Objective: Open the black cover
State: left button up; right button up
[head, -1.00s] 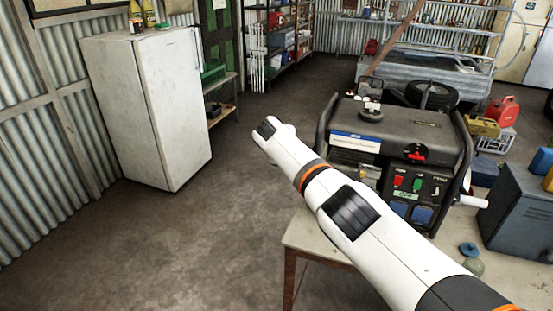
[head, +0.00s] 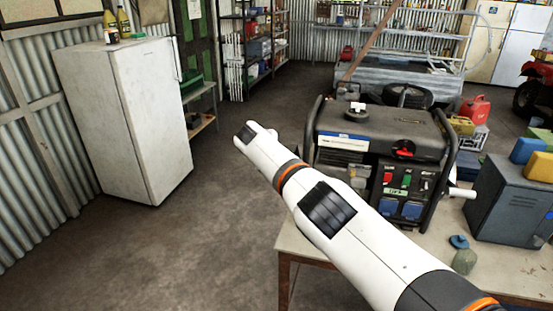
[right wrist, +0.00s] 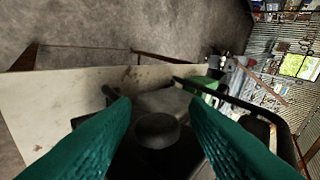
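A round black cover (head: 357,113), a cap with a small white piece by its top, sits on the black top of the generator (head: 425,135). The right wrist view shows a round black cap (right wrist: 157,130) in the gap between the teal fingers of my right gripper (right wrist: 160,108). The fingers are apart, and I see no clear contact with the cap. The cap looks seated on the generator's dark top. A white arm of mine crosses the head view in front of the generator, hiding its lower left part.
The generator stands on a pale table (head: 296,243), its tubular frame (head: 447,165) rising at both sides. A blue-grey metal box (head: 508,205) and a small jar (head: 463,261) stand to the right. A white fridge (head: 125,120) is at left. The floor between is clear.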

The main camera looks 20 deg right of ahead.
jog(key=shift+r, duration=0.1)
jog(key=shift+s+r+p, duration=0.1)
jog(key=shift+r+p, duration=0.1)
jog(key=shift+p, duration=0.2)
jog(key=p+v, duration=0.2)
jog(key=v, duration=0.9)
jog(key=shift+a, duration=0.2)
jog(key=shift+s, duration=0.1)
